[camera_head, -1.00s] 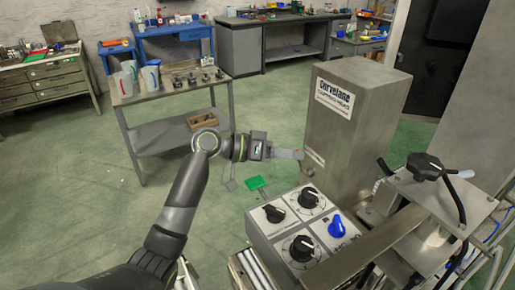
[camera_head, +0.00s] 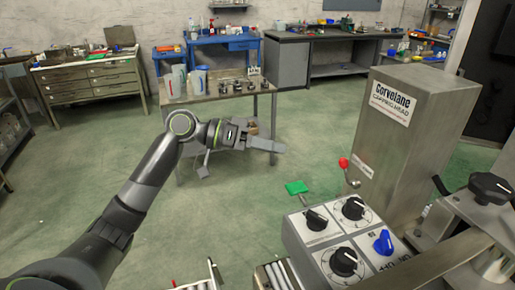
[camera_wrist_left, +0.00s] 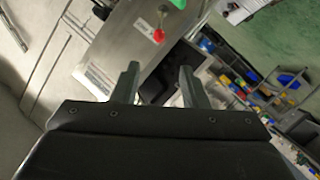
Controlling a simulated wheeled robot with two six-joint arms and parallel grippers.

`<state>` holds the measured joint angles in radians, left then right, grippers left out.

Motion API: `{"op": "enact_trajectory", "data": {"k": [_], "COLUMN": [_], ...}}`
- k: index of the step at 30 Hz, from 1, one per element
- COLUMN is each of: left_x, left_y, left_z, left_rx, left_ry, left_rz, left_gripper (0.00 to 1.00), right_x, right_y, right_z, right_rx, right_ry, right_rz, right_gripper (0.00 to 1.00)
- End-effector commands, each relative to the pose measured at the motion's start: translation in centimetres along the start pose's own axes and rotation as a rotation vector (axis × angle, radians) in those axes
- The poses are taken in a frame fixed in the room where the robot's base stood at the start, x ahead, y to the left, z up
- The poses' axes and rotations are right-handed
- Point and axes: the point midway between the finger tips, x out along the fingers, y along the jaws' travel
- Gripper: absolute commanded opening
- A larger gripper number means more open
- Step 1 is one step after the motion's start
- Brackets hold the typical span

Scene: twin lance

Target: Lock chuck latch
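A lever with a red ball knob (camera_head: 343,162) stands at the left side of the grey capping head (camera_head: 400,150) in the head view; I take it to be the chuck latch. The red knob also shows in the left wrist view (camera_wrist_left: 158,36), beyond and between the finger lines. My left gripper (camera_head: 279,147) is to the left of the knob, clear of it and empty. In the left wrist view its two fingers (camera_wrist_left: 158,84) are apart with nothing between them. The right gripper is out of view.
A control box (camera_head: 332,222) with black dials and a blue knob stands below right of my gripper. A metal table (camera_head: 210,97) with jugs stands behind my arm. Green floor is open at left.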

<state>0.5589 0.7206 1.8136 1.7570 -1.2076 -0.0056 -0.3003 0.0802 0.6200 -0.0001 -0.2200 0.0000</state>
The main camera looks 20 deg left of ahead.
Motion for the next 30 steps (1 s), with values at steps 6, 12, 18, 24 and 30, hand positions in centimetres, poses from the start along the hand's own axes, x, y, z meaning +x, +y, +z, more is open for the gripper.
{"op": "enact_trajectory", "data": {"k": [6, 12, 18, 24, 30], "left_x": [-2.2, -2.9, -2.9, -2.9, -2.7], "left_y": [-0.1, 0.0, 0.0, 0.0, -2.1], "left_z": [0.1, 0.0, 0.0, 0.0, 0.5], "left_rx": [0.0, 0.0, 0.0, 0.0, -0.035], "left_ry": [-0.001, 0.0, 0.0, 0.0, 0.024], "left_rz": [-0.002, 0.0, 0.001, 0.0, -0.037], "left_gripper": [0.4, 0.4, 0.4, 0.4, 0.4], "right_x": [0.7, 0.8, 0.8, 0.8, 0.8], "right_y": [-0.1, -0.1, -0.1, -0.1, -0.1], "right_z": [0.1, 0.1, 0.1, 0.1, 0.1], "right_rx": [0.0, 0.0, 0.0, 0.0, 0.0], "right_ry": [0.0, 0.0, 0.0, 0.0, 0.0], "right_rz": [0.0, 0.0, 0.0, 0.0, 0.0], "right_gripper": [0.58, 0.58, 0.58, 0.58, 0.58]}}
